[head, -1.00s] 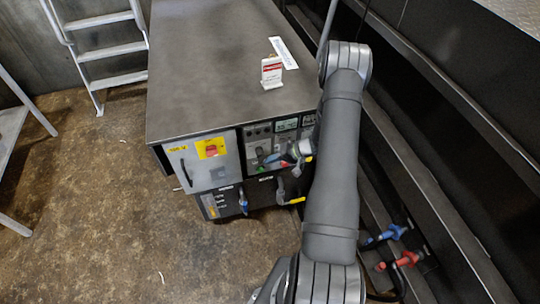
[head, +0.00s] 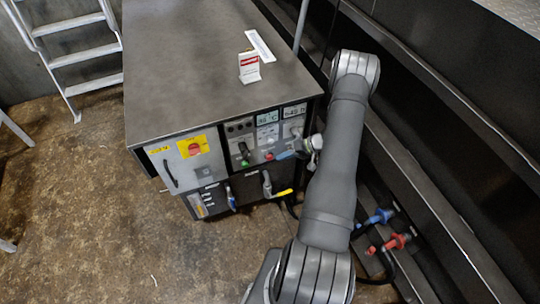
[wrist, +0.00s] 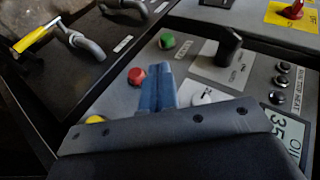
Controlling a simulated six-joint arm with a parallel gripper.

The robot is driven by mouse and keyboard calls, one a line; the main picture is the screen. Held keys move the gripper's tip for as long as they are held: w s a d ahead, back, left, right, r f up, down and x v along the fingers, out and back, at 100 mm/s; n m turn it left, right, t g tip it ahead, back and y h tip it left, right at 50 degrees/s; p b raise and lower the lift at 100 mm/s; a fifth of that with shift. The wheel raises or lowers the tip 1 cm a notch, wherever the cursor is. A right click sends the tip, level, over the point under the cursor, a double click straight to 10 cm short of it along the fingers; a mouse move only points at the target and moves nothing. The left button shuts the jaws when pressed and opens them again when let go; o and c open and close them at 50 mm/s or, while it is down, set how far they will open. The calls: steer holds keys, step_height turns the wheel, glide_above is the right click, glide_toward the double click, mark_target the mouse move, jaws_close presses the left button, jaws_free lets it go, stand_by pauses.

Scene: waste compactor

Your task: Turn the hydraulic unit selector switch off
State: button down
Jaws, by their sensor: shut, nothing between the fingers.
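The likely selector switch is a black knob (wrist: 228,45) on a light plate in the wrist view; its label is unreadable to me. It is small in the head view (head: 243,147), on the cabinet's control panel. My gripper (wrist: 158,82) shows blue fingers, closed together and empty. The fingertips appear between the red button (wrist: 136,76) and the black knob, apart from the knob in the picture. In the head view my gripper (head: 285,155) is at the panel's lower right. Whether it touches the panel cannot be told.
A green button (wrist: 167,40) sits beside the knob, and a white round part (wrist: 203,97) near the fingers. A red rotary switch (wrist: 292,10) on yellow and a yellow-handled valve (wrist: 35,40) are close.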

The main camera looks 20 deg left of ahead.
steer(key=s+a+f+n+t+h, duration=0.1)
steer(key=s+a+f+t+h, duration=0.2)
steer(key=s, duration=0.4)
steer(key=s+a+f+n+t+h, duration=0.1)
steer(key=s+a+f+n+h, duration=0.1)
steer(key=s+a+f+h, duration=0.25)
steer(key=s+a+r+n+t+h, duration=0.1)
steer(key=s+a+r+t, duration=0.35)
steer(key=r+t, duration=0.4)
steer(key=s+a+r+n+t, duration=0.1)
steer(key=s+a+r+t, duration=0.35)
steer(key=r, duration=0.65)
glide_toward(242, 155)
steer(key=a+r+x, duration=0.1)
steer(key=x, duration=0.4)
steer(key=shift+w+d+f, duration=0.4)
steer(key=shift+w+f, duration=0.05)
steer(key=shift+f, duration=0.15)
steer(key=shift+f+n+h, duration=0.1)
steer(key=shift+n+h, duration=0.15)
steer(key=shift+n, duration=0.05)
